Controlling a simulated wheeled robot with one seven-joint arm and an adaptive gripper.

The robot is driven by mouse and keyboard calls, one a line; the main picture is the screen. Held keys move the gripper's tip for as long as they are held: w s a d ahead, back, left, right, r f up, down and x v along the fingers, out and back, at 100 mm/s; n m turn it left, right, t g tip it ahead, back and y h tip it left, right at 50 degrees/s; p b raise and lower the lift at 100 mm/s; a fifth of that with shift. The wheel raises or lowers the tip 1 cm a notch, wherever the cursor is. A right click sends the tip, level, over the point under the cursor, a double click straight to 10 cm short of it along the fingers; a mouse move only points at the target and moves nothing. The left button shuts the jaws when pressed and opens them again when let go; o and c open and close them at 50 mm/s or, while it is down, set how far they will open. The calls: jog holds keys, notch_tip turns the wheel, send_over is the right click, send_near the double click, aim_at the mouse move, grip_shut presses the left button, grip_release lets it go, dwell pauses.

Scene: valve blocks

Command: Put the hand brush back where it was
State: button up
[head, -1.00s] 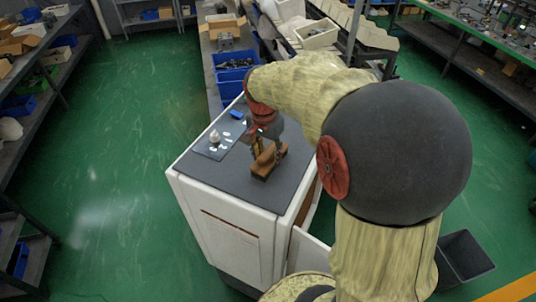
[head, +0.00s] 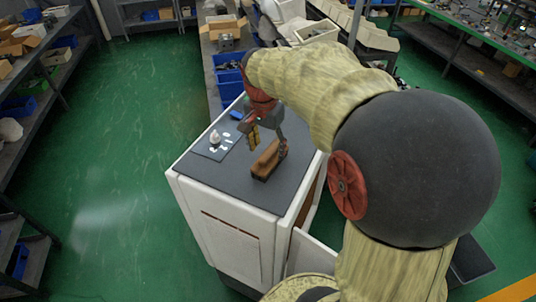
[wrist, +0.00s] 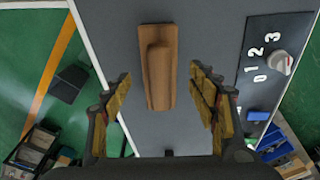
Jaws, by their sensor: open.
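The hand brush (head: 267,162) is a brown wooden block with a raised grip, resting on the grey top of the white cabinet (head: 218,180), near its right edge. In the wrist view the brush (wrist: 158,70) lies lengthwise, ahead of and between the two yellow-padded fingers. My gripper (head: 267,138) is open and empty, just above and behind the brush in the head view. The spread fingers also show in the wrist view (wrist: 165,98), with a gap on either side of the brush. The brush's underside is hidden.
A dark plate with numbers and a white knob (head: 215,137) lies left of the brush on the top, with a small blue item (head: 236,115) behind it. The cabinet's door (head: 308,252) stands open at the right. Blue bins (head: 228,68) stand behind the cabinet.

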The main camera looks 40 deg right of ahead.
jog(key=r, duration=0.4)
jog(key=a+r, duration=0.1)
jog(key=r, duration=0.2)
jog(key=shift+s, duration=0.2)
jog(key=s+a+f+n+t, duration=0.1)
jog(key=s+a+n+t, duration=0.1)
jog(key=s+a+n, duration=0.4)
jog(key=s+a+f+n+t+y, duration=0.1)
jog(key=s+a+n+t, duration=0.2)
jog(key=s+a+n, duration=0.4)
jog(key=a+n, duration=0.1)
jog(key=a, duration=0.4)
jog(key=shift+s+a+f, duration=0.25)
jog(key=shift+a+f, duration=0.05)
